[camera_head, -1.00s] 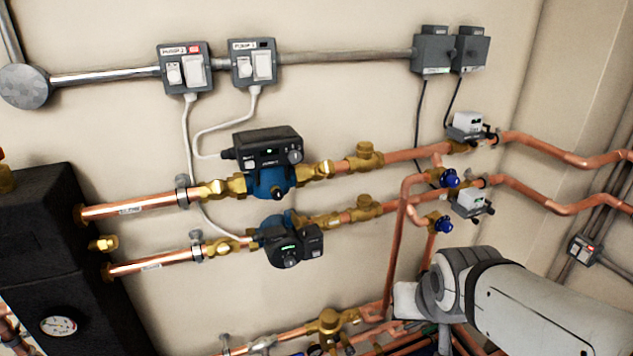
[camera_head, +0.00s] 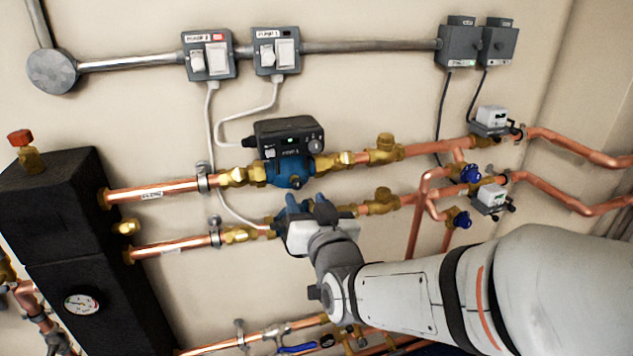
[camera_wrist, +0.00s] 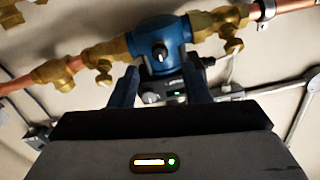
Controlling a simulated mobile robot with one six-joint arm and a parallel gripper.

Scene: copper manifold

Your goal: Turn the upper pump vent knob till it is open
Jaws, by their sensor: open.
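The upper pump (camera_head: 289,172) has a blue body under a black control head (camera_head: 289,137). Its vent knob (camera_head: 296,182) is a small dark knob on the blue body. In the wrist view, which looks upside down, the blue body and the vent knob (camera_wrist: 160,53) show just beyond my fingertips. I cannot read the knob's angle. My gripper (camera_head: 308,208) is below the upper pump, in front of the lower pump, which it largely hides. In the wrist view my gripper (camera_wrist: 160,75) has two blue fingers spread apart, with nothing held between them.
Copper pipes (camera_head: 170,190) with brass valves run left and right of the pumps. Two switch boxes (camera_head: 208,55) and a conduit (camera_head: 360,46) are above. A black tank (camera_head: 60,230) stands at left.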

